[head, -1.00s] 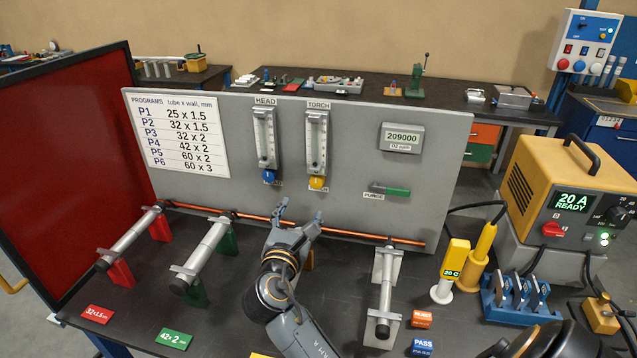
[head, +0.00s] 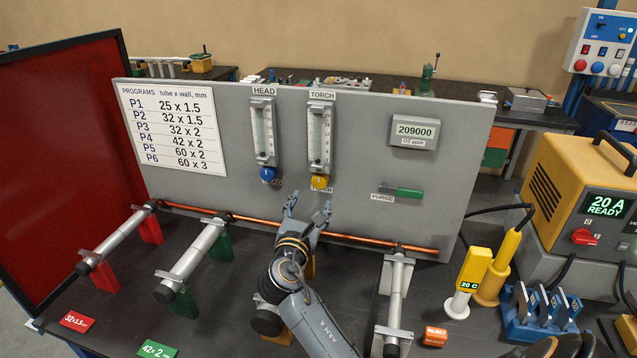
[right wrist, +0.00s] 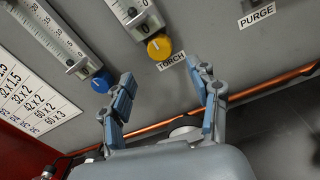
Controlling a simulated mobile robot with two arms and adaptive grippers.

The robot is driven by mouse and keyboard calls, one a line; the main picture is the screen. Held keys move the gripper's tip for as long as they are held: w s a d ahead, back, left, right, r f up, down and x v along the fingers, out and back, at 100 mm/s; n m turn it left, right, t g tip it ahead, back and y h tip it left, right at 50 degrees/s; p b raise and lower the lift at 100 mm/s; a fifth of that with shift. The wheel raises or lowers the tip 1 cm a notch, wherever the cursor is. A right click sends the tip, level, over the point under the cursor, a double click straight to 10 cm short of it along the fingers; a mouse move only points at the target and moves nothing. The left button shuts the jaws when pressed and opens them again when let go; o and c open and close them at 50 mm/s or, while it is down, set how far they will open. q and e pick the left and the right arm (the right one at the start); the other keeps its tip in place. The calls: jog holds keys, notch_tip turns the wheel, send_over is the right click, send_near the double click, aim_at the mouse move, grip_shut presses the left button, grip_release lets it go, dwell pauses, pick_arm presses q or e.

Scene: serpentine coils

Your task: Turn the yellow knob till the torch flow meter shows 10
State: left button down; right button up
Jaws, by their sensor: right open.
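The yellow knob (head: 320,182) sits at the foot of the torch flow meter (head: 320,138) on the grey panel. In the right wrist view the yellow knob (right wrist: 159,46) is ahead of the fingers, with the TORCH label beside it. The meter's reading is too small to tell. My right gripper (head: 308,209) is open and empty, below the knob and apart from it. In the right wrist view its two fingers (right wrist: 166,100) stand wide apart with nothing between them. My left gripper is not in view.
The head flow meter (head: 263,132) with its blue knob (head: 267,174) is left of the torch meter. A copper tube (head: 362,240) runs low along the panel. A green purge lever (head: 404,193) is to the right. Several tube pieces lie on supports on the table.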

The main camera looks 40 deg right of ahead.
aim_at(318, 185)
jog(key=p+x, duration=0.1)
jog(key=x, duration=0.8)
jog(key=shift+f, duration=0.15)
jog(key=c, duration=1.2)
jog(key=shift+f+m, duration=0.1)
jog(key=shift+m, duration=0.4)
jog(key=shift+w+m+b, duration=0.1)
jog(key=shift+m+b, duration=0.6)
jog(key=shift+m, duration=0.2)
jog(key=o, duration=1.2)
